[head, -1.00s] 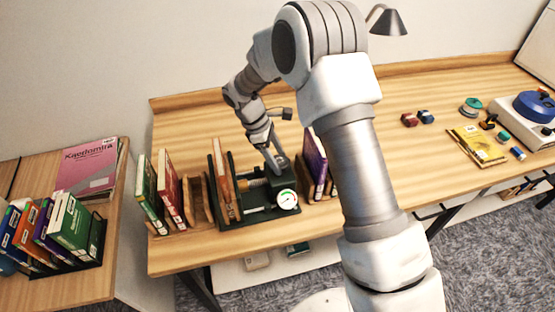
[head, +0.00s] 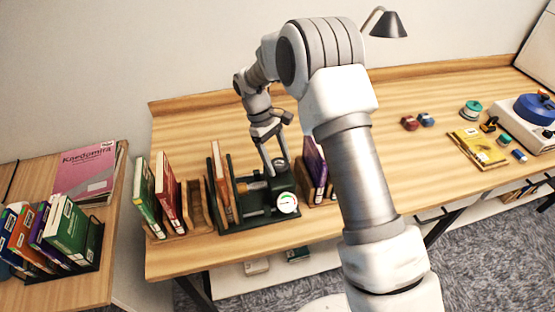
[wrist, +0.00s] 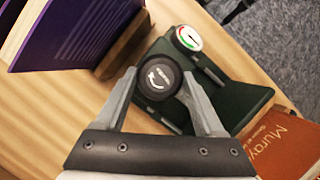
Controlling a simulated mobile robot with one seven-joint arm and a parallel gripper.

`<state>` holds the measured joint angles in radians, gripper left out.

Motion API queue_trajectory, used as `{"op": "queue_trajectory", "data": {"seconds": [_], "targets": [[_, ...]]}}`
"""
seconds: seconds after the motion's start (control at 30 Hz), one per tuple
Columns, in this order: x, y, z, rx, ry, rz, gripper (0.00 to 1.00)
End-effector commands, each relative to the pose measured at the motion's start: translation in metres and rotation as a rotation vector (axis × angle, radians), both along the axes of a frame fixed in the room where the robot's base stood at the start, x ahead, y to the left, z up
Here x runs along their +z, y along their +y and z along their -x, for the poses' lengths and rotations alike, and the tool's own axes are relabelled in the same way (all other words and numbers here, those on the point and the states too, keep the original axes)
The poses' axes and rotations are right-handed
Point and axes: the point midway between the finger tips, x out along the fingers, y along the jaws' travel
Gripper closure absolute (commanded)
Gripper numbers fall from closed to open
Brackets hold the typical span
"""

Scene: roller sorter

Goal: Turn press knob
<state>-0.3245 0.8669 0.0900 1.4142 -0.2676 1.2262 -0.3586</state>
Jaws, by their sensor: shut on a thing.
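The press knob (wrist: 157,78) is a round black cap with a white curved arrow, between my fingers in the wrist view. My gripper (wrist: 159,82) is shut on it, one finger on each side. The dark green press (head: 262,215) stands on the long table in the head view, with a round white dial gauge (head: 287,203) at its front right corner. The gauge also shows behind the knob in the wrist view (wrist: 188,38). In the head view my fingers reach down to the press, and the knob is hard to make out there.
An orange-brown book (head: 222,185) stands upright at the press's left side. Purple books (head: 315,165) stand close on its right. Red and green books (head: 165,190) stand further left. A yellow packet (head: 478,147) and small parts lie far right.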

Motion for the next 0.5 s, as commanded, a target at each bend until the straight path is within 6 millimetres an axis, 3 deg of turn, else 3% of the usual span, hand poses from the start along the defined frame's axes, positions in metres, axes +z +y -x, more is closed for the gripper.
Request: {"op": "queue_trajectory", "data": {"seconds": [0.33, 0.37, 0.5], "targets": [[-0.0001, -0.0001, 0.0002, -0.001, 0.001, 0.000, 0.85], [-0.0001, -0.0001, 0.0002, -0.001, 0.001, 0.000, 0.26], [-0.0001, -0.0002, 0.0002, -0.001, 0.001, 0.000, 0.01]]}}
